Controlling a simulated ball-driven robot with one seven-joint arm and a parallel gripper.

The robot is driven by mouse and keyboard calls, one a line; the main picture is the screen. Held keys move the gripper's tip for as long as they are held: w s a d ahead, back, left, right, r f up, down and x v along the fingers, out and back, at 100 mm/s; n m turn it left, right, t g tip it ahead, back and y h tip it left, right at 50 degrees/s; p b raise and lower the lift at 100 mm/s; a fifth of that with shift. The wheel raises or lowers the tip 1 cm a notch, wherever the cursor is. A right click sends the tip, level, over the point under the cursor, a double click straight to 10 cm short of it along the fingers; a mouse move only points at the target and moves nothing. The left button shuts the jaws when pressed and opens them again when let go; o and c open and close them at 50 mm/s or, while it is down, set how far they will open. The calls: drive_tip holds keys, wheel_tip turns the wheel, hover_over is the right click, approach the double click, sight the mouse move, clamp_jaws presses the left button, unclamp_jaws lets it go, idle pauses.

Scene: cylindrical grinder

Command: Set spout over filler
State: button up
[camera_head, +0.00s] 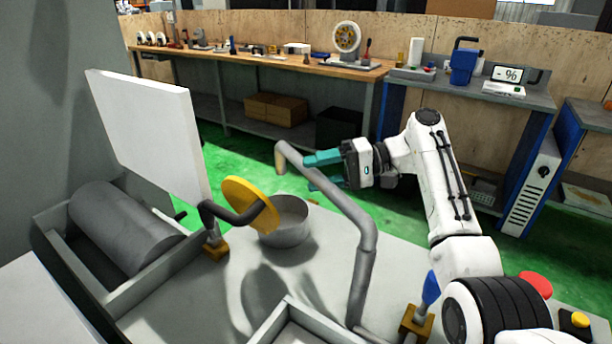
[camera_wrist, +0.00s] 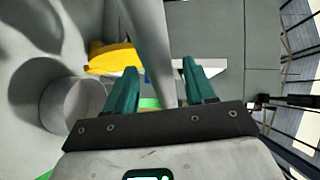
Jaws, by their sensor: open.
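The spout (camera_head: 366,235) is a grey bent pipe. It rises from the machine top, slopes up to the left and ends in a short downturned tan tip (camera_head: 280,158). The filler (camera_head: 287,232) is a round grey open cup, with its yellow lid (camera_head: 247,199) tilted up at its left. The spout's tip appears above and behind the cup in the head view. My gripper (camera_head: 312,168) is open at the spout's upper arm. In the wrist view the pipe (camera_wrist: 150,45) runs between the teal fingers (camera_wrist: 158,68), with gaps showing. The filler (camera_wrist: 72,106) is left of them.
A white panel (camera_head: 150,130) and a grey cylinder (camera_head: 120,228) in a trough stand at the left. A dark bent handle (camera_head: 232,213) is beside the lid. A blue-handled lever (camera_head: 431,288) and a red button (camera_head: 535,285) are at the lower right. Benches line the back wall.

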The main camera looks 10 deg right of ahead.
drive_tip(key=d+r, duration=0.1)
drive_tip(key=d, duration=0.6)
drive_tip(key=shift+d+r+b, duration=0.15)
drive_tip(key=shift+d+b, duration=0.05)
drive_tip(key=shift+b, duration=0.1)
